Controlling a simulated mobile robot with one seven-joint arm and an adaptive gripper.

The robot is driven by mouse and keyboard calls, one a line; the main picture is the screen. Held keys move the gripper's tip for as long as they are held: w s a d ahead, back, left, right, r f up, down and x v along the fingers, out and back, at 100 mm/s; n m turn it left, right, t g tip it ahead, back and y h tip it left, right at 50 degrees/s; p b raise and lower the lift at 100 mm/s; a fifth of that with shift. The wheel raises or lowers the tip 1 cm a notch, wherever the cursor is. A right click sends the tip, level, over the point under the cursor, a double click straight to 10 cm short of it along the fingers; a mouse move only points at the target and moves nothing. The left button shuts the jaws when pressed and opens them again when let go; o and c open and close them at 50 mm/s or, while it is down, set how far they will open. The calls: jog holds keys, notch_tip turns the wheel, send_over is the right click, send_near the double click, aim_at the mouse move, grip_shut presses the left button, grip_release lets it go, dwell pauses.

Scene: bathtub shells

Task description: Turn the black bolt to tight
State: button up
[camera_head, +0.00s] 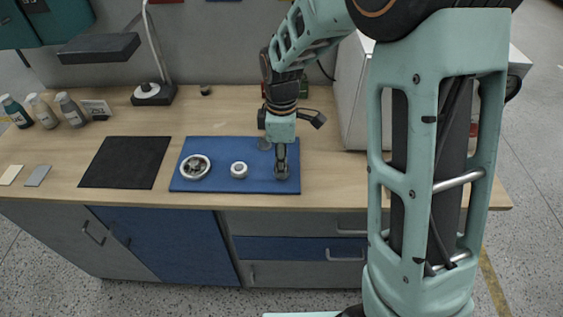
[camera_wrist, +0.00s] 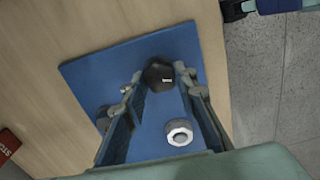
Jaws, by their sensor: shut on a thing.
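The black bolt (camera_wrist: 158,75) shows in the wrist view as a dark, faceted head with a small light mark on it. It is at the blue mat (camera_wrist: 95,72), between the tips of my gripper (camera_wrist: 158,80). My gripper is shut on it, with a finger on either side. In the head view my gripper (camera_head: 281,172) points down at the right part of the blue mat (camera_head: 215,148) and hides the bolt. How far the bolt is turned cannot be told.
A white-topped knob (camera_head: 239,170) and a spoked metal wheel (camera_head: 195,167) are left of my gripper on the mat. A grey round piece (camera_head: 265,143) is behind it. A black mat (camera_head: 125,162), a lamp (camera_head: 153,94) and bottles (camera_head: 70,110) stand further left. A white box is at right.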

jog(key=m, duration=0.4)
jog(key=shift+m+b, duration=0.3)
jog(key=shift+b, duration=0.1)
jog(key=m, duration=0.4)
jog(key=shift+m+b, duration=0.3)
jog(key=m, duration=0.3)
jog(key=shift+m, duration=0.3)
jog(key=m, duration=0.4)
jog(key=shift+m, duration=0.3)
jog(key=m, duration=0.8)
jog(key=shift+r, duration=0.1)
jog(key=m+p, duration=0.1)
jog(key=m, duration=0.3)
jog(key=shift+m+p, duration=0.65)
jog(key=shift+m, duration=1.05)
